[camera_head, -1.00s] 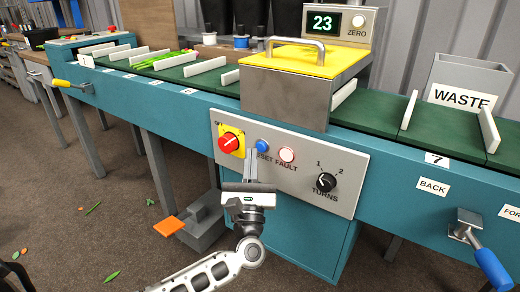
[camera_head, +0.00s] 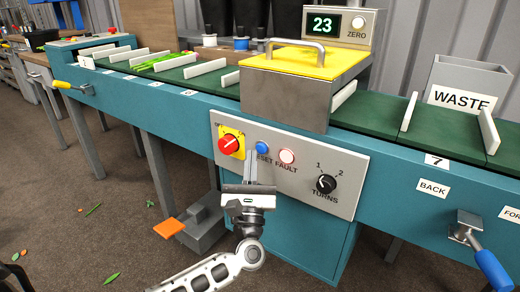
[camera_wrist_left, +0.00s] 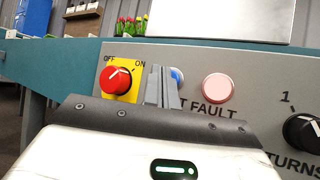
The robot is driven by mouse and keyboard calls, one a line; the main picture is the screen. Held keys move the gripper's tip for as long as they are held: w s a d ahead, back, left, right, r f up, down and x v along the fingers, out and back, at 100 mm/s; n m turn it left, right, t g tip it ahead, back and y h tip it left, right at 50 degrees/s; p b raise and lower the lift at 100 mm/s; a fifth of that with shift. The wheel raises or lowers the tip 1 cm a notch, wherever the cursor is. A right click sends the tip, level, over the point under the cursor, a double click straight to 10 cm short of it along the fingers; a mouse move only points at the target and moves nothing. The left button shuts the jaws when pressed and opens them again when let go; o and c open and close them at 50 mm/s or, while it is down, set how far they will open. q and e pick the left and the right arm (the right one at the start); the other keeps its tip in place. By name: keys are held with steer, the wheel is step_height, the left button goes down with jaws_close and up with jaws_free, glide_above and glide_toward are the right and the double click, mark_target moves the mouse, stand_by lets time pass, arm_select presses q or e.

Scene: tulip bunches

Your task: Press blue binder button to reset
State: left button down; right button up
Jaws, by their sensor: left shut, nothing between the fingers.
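The blue reset button (camera_head: 262,148) sits on the grey control panel (camera_head: 335,205), between the red switch (camera_head: 229,144) on its yellow plate and the pale pink fault light (camera_head: 287,156). My left gripper (camera_head: 251,152) is shut and empty, with its fingertips at the panel just left of the blue button. In the left wrist view the shut fingers (camera_wrist_left: 160,75) partly hide the blue button (camera_wrist_left: 177,75) and the first letters of its label. I cannot tell whether the fingertips touch the button. My right gripper is not in view.
A black turns knob (camera_head: 326,184) is at the panel's right. Above are a green conveyor with dividers, a steel box with a yellow lid (camera_head: 305,60) and a display reading 23. A waste bin (camera_head: 470,80) and a blue-handled crank (camera_head: 490,265) are at right.

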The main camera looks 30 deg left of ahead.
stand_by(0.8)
arm_select(q)
steer(key=shift+w+b, duration=0.4)
steer(key=shift+b, duration=0.05)
